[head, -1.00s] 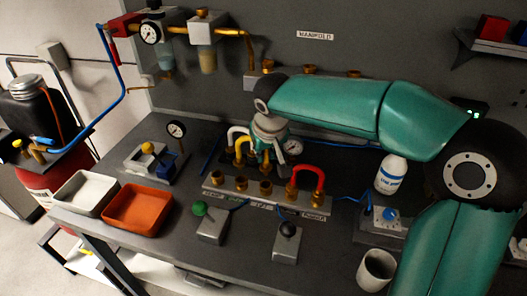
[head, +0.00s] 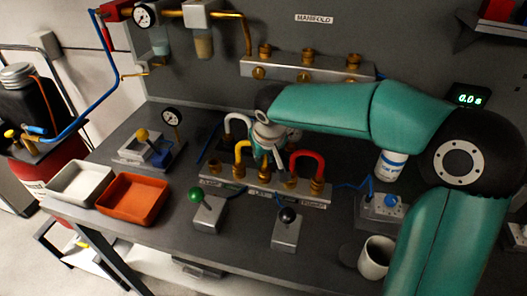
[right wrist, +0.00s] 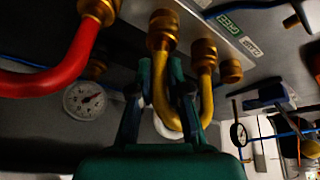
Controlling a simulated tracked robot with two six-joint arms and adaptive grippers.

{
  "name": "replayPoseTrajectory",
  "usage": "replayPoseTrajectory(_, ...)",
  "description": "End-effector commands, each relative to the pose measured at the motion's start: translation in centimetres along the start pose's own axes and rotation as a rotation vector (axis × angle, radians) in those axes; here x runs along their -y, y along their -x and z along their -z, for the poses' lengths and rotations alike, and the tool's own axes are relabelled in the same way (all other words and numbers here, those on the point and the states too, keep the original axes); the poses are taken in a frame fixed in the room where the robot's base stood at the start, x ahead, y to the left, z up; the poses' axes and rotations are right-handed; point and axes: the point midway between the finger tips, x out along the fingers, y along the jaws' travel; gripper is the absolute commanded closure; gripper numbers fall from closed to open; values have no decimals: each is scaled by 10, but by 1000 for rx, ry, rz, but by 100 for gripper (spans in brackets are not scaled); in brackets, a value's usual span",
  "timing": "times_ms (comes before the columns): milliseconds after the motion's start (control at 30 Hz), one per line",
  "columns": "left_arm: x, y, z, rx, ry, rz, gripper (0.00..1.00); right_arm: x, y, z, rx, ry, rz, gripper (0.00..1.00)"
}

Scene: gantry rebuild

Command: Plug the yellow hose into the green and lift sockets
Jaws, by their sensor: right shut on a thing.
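The yellow hose (head: 239,155) is a short U-shaped loop at the front socket block (head: 325,201). My right gripper (head: 269,154) is shut on it; its fingers close around the bend in the right wrist view, where the yellow hose (right wrist: 160,95) runs between them. Both yellow ends meet brass fittings (right wrist: 205,52) beside each other on the block. I cannot tell whether they are fully seated. A green label (right wrist: 230,21) and a pale label (right wrist: 250,46) lie near these fittings. In the head view my gripper hides part of the hose. My left gripper is out of view.
A red hose (head: 307,154) stands close on the right of the yellow one. A white hose (head: 236,118) and a gauge are behind. Green-knob (head: 194,196) and black-knob (head: 288,215) levers stand in front. An orange tray (head: 131,202) lies left; a cup (head: 376,258) stands right.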

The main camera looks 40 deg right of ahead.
Motion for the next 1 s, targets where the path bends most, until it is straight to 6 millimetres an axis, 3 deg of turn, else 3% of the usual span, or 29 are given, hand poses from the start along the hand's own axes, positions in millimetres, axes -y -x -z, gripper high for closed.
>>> replayPoseTrajectory(333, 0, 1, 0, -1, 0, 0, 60, 1, 2, 2, -3, 1, 1, 100)
replayPoseTrajectory(367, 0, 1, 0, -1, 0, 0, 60, 1, 2, 2, -3, 1, 1, 79)
replayPoseTrajectory(500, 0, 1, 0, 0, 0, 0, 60, 1, 2, 2, -3, 1, 1, 55)
replayPoseTrajectory(833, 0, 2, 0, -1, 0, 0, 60, 0, 3, 1, -2, 0, 1, 54)
replayPoseTrajectory(1000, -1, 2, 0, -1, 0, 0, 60, 0, 17, 2, -5, -2, 1, 54)
